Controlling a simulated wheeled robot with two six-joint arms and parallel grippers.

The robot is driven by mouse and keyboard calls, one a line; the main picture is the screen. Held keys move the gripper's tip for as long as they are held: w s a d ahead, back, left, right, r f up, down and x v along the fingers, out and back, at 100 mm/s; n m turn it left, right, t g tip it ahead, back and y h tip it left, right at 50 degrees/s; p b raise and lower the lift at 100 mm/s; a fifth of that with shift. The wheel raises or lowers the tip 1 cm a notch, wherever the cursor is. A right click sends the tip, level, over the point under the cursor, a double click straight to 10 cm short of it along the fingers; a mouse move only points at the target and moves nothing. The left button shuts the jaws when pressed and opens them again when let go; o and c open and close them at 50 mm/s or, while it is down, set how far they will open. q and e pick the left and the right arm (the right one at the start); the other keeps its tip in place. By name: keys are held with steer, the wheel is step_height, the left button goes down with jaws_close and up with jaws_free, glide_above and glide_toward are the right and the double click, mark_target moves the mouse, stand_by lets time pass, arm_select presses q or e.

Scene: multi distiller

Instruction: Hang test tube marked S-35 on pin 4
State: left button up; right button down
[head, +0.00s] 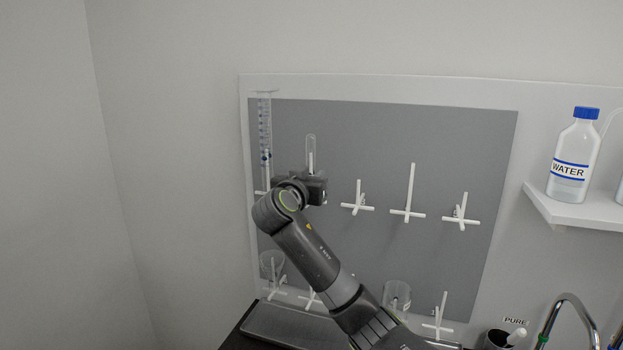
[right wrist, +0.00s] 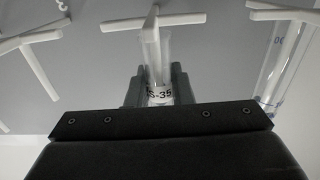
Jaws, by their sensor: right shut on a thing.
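The test tube (head: 311,143) is clear glass, inverted and roughly upright, at the second pin from the left in the upper row. A white pin (right wrist: 151,35) overlaps the tube, and white shows through the glass in the head view. I cannot tell for certain whether the pin is inside the tube. Pin numbers are not readable. My left gripper is not in view.
The grey pegboard (head: 385,150) carries several white pins, some bare. A graduated cylinder (head: 265,125) hangs just left of the tube. Beakers (head: 397,294) hang in the lower row. A shelf (head: 575,212) with a water bottle (head: 573,155) and a tap (head: 571,303) are at right.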

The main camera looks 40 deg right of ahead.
steer(key=shift+r+p, duration=3.55)
steer(key=shift+r, duration=2.75)
steer(key=b+v, duration=0.7)
steer(key=v, duration=2.3)
steer(key=shift+f, duration=0.1)
